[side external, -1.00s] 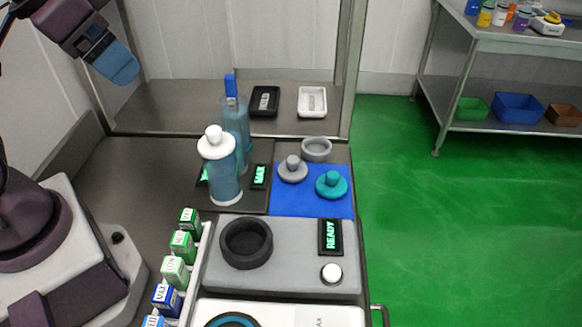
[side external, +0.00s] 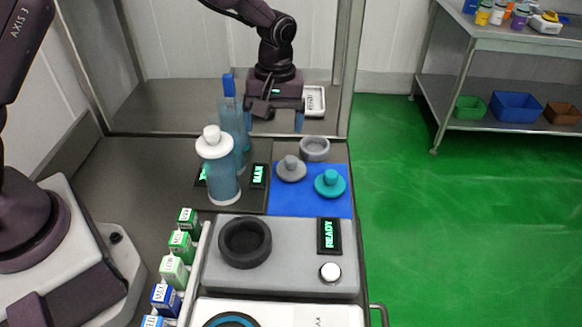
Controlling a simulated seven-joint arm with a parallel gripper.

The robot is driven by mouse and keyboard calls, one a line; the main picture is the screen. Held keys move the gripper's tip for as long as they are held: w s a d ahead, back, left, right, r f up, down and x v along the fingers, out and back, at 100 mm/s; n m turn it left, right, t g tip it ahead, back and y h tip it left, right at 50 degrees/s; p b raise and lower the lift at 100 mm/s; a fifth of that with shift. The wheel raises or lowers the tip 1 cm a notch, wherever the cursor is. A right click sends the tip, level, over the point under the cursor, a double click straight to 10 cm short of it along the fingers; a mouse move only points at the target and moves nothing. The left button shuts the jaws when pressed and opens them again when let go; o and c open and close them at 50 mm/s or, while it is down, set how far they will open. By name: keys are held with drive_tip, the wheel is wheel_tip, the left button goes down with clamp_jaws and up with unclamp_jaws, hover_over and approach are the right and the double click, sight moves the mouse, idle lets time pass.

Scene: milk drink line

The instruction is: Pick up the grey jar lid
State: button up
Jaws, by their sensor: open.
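The grey jar lid (side external: 291,171), a flat disc with a round knob, lies on the left part of the blue mat (side external: 311,208). A teal lid (side external: 329,184) of like shape lies to its right on the mat. A grey ring (side external: 315,149) sits behind them at the mat's back edge. My gripper (side external: 274,122) is open and empty, with its blue fingertips pointing down. In the picture it is above and behind the grey lid, apart from it. Its exact height is hard to tell.
A blue jar with a white lid (side external: 213,145) stands left of the mat, with a blue bottle (side external: 231,115) behind it near my gripper. A grey machine (side external: 290,271) with a dark ring (side external: 245,242) is in front. Several small cartons (side external: 173,270) line its left side.

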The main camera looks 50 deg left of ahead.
sight(292, 159)
drive_tip(key=w+f+n, duration=0.1)
drive_tip(key=w+n, duration=0.4)
drive_tip(key=n, duration=0.1)
drive_tip(key=shift+t, duration=0.4)
drive_tip(key=f, duration=1.3)
drive_tip(key=shift+s+d, duration=0.2)
drive_tip(key=shift+s, duration=0.15)
drive_tip(key=shift+r, duration=0.1)
drive_tip(key=c, duration=0.8)
